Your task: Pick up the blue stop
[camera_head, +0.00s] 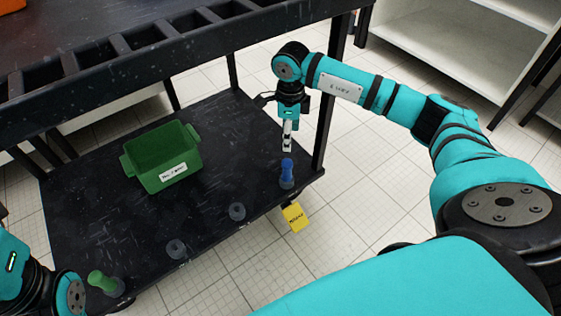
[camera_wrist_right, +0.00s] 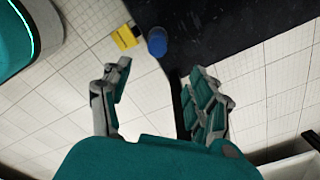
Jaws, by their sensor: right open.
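The blue stop (camera_head: 287,171) stands upright near the right front corner of the dark lower shelf, in a grey round base. It also shows in the right wrist view (camera_wrist_right: 157,42), beyond the fingertips. My right gripper (camera_head: 287,148) points down just above and behind the blue stop in the head view. In the right wrist view my right gripper (camera_wrist_right: 160,80) has its fingers spread and nothing between them. My left gripper is not visible; only part of my left arm shows at the lower left edge.
A green bin (camera_head: 160,158) with a label stands on the lower shelf (camera_head: 105,215). Two empty grey bases (camera_head: 237,211) and a green stop (camera_head: 102,281) line the front edge. A yellow tag (camera_head: 295,217) hangs off the edge. A dark upper shelf (camera_head: 130,60) overhangs the back; a post (camera_head: 328,120) stands right of my gripper.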

